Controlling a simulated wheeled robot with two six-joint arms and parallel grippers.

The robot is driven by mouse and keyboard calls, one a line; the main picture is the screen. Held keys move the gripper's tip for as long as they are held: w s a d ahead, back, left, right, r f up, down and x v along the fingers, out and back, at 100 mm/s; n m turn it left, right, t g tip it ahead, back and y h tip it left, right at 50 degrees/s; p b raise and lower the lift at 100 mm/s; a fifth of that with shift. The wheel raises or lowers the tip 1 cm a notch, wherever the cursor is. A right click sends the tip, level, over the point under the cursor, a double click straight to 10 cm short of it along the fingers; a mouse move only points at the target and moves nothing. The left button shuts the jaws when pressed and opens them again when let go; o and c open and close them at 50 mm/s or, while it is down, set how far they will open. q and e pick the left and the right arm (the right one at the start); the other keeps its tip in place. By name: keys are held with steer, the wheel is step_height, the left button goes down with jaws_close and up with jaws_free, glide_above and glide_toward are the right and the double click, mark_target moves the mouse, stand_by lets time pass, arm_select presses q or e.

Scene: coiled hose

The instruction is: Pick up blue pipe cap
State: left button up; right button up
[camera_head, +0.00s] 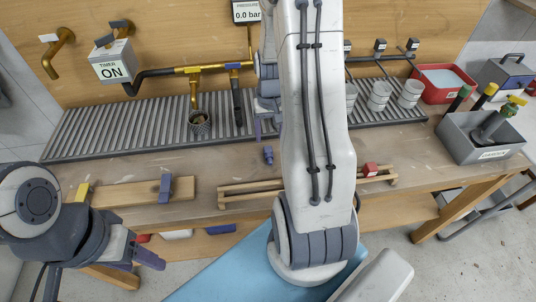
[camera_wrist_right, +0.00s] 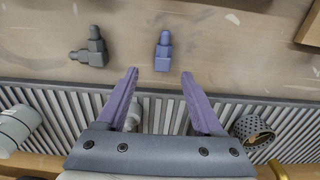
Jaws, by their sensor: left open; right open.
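A small blue pipe piece, which looks like the blue pipe cap (camera_head: 268,154), lies on the wooden bench just in front of the slatted rack. In the right wrist view the same blue piece (camera_wrist_right: 163,52) lies just beyond the fingertips, roughly centred between them. My right gripper (camera_wrist_right: 160,76) is open and empty, over the rack's edge and apart from the piece. In the head view my right arm hides most of that gripper. My left gripper (camera_head: 143,258) is open and empty, low in front of the bench at the left.
A grey elbow fitting (camera_wrist_right: 90,48) lies beside the blue piece. A perforated cup (camera_head: 199,123) and several white fittings (camera_head: 379,96) stand on the slatted rack (camera_head: 110,132). Wooden rails (camera_head: 240,190) lie nearer the front edge. A grey bin (camera_head: 484,140) stands at the right.

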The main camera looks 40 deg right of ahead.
mark_target(269, 151)
steer(key=f, duration=0.6)
steer(key=shift+s+a+f, duration=0.1)
steer(key=shift+a+f, duration=0.15)
steer(key=shift+a, duration=0.1)
jaws_close()
